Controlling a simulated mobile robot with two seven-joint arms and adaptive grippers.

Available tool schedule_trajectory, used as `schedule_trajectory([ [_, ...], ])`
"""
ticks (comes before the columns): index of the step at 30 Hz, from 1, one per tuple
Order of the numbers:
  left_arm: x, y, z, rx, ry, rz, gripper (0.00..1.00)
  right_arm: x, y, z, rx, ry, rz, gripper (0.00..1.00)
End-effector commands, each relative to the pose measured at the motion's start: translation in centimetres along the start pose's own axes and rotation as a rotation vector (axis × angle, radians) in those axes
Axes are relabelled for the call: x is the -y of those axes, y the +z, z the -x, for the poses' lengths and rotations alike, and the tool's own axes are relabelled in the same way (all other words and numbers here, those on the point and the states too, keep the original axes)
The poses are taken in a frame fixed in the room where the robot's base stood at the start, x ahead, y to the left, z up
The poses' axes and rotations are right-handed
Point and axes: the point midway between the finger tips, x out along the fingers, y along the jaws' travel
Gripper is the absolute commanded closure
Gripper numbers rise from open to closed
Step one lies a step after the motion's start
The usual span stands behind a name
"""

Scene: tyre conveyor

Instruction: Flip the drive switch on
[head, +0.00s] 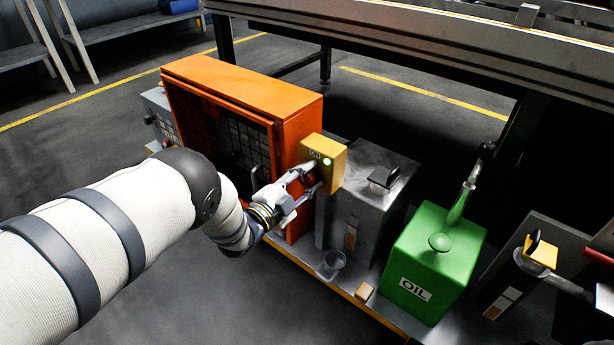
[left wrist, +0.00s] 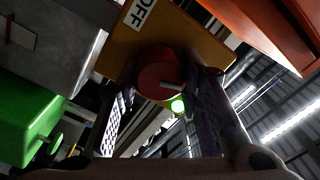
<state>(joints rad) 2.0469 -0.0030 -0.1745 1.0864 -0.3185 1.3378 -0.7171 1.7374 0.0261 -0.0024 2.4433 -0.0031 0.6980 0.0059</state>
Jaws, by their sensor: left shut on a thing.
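The drive switch box is a small yellow box (head: 331,158) on the right side of the orange cabinet in the head view. A lit green lamp (head: 327,162) shows on it. In the left wrist view the box (left wrist: 205,42) carries an OFF label (left wrist: 140,12), a red round knob (left wrist: 160,72) with a pale mark, and the glowing green lamp (left wrist: 178,106). My left gripper (head: 314,178) is shut on the red knob, one finger on each side of it. The fingers partly hide the knob in the head view. My right gripper is not in view.
The orange cabinet (head: 245,84) with a mesh front stands left of the switch. A grey tank (head: 368,190) and a green oil can (head: 440,262) stand to the right. A conveyor frame (head: 430,42) runs behind.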

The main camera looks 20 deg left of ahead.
Motion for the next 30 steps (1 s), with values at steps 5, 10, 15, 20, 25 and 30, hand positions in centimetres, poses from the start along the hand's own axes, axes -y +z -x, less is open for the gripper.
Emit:
schedule_trajectory([
  [5,-0.15,0.06,0.06,0.002,0.003,-0.133,0.95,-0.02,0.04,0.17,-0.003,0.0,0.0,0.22],
  [10,-0.21,0.07,0.05,0.002,0.003,-0.233,0.95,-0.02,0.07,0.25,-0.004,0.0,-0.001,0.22],
  [15,-0.22,0.16,0.08,0.004,0.002,-0.302,0.95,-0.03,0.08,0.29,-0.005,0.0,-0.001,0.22],
  [20,-0.25,0.18,0.09,0.004,0.002,-0.337,0.95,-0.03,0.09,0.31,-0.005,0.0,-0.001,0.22],
  [25,-0.25,0.2,0.09,0.004,0.003,-0.351,0.95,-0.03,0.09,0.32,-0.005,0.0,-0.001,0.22],
  [30,-0.24,0.21,0.09,0.004,0.002,-0.353,0.95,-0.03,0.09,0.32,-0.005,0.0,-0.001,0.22],
])
